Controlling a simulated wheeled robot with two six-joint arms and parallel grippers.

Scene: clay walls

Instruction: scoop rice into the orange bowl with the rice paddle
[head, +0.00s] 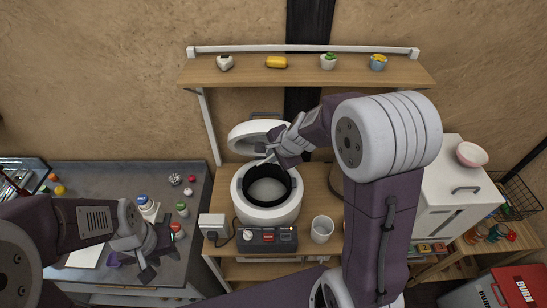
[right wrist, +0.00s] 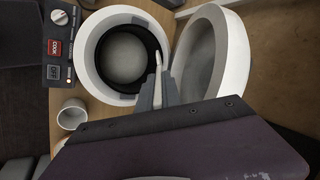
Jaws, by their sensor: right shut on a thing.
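The white rice cooker (head: 240,197) stands open on the wooden stand, its round lid (head: 243,140) raised behind it. Pale rice (head: 266,191) lies in its dark inner pot; it also shows in the right wrist view (right wrist: 124,58). My right gripper (head: 270,155) is shut on the rice paddle (right wrist: 158,61), a thin pale piece of which shows at the pot's rim. Whether it touches the rice I cannot tell. My left gripper (head: 147,268) is open and empty over the grey counter. I see no clearly orange bowl; a pinkish bowl (head: 472,154) sits on the white cabinet.
A white cup (head: 322,229) and a control box (head: 266,238) stand in front of the cooker. A white box (head: 213,228) is left of them. A shelf (head: 300,72) hangs above; a red bin (head: 505,290) stands lower right.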

